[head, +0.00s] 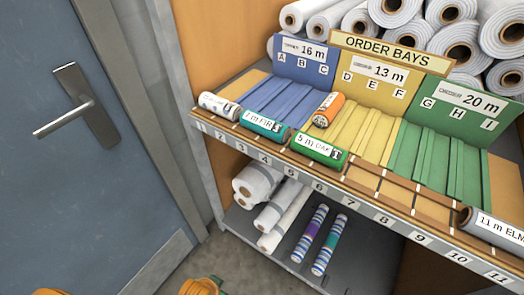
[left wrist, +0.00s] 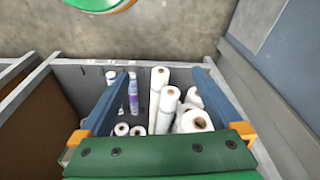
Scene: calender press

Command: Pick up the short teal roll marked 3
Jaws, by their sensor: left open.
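The short teal roll (head: 265,126) lies in the head view on the front rail of the shelf, above slot numbers 3 and 4. Its label seems to read 7 m FIR, with a 3 at its right end. It lies between a white roll on its left and a green roll on its right, with nothing gripping it. My left gripper (left wrist: 162,76) shows in the left wrist view with its two blue fingers wide apart and nothing held between them. That view looks onto the lower shelf, and I cannot make out the teal roll there. My right gripper is not in view.
A white roll (head: 219,105), a green roll (head: 320,149) and an orange roll (head: 328,110) lie near the teal one. A dark grey roll (head: 492,228) lies far right. The lower shelf (head: 262,244) holds white and striped rolls. A blue door (head: 90,170) stands left.

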